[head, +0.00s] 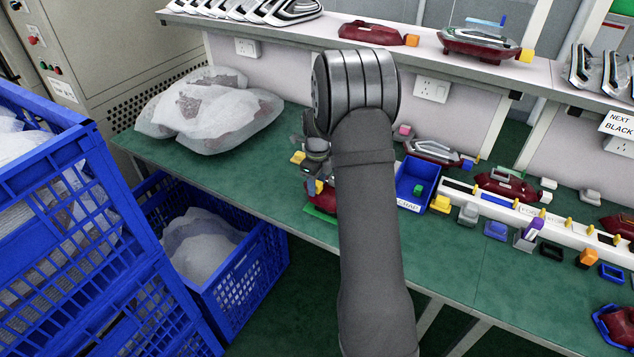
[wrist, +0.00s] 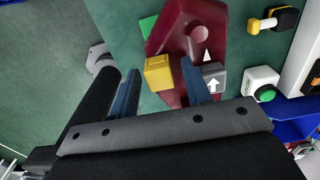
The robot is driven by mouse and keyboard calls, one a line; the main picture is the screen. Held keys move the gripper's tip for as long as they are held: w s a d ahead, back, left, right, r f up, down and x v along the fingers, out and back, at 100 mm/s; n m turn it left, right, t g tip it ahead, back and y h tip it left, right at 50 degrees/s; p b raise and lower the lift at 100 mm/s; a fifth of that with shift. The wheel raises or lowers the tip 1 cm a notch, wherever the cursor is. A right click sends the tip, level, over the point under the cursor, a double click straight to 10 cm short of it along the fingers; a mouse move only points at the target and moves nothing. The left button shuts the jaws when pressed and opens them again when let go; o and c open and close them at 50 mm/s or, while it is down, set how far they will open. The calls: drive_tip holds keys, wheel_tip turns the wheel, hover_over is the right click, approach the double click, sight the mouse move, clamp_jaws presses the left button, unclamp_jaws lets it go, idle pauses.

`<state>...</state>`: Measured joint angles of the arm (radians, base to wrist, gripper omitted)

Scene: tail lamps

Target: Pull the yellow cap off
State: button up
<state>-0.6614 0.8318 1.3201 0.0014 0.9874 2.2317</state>
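In the wrist view a dark red tail lamp (wrist: 190,35) lies on the green bench. A yellow cap (wrist: 158,73) sits at its edge. My gripper (wrist: 160,84) is open, one blue-grey finger on each side of the cap, with visible gaps. The cap is between or just beyond the fingertips; I cannot tell its depth, and I see no grip on it. In the head view the lamp (head: 323,203) and the yellow cap (head: 318,187) show partly beside my arm, which hides much of them. My gripper (head: 313,170) is just above them there.
A grey block with a white arrow (wrist: 214,76) is right of the right finger. A white box with a green button (wrist: 262,84) stands farther right. A blue bin (head: 405,185) is right of my arm. Bagged parts (head: 215,110) lie on the bench at left.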

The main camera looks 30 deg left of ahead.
sight(317, 183)
clamp_jaws()
drive_tip(key=shift+r, duration=0.25)
drive_tip(key=shift+r, duration=1.1)
drive_tip(key=shift+r, duration=0.3)
drive_tip(key=shift+r, duration=2.5)
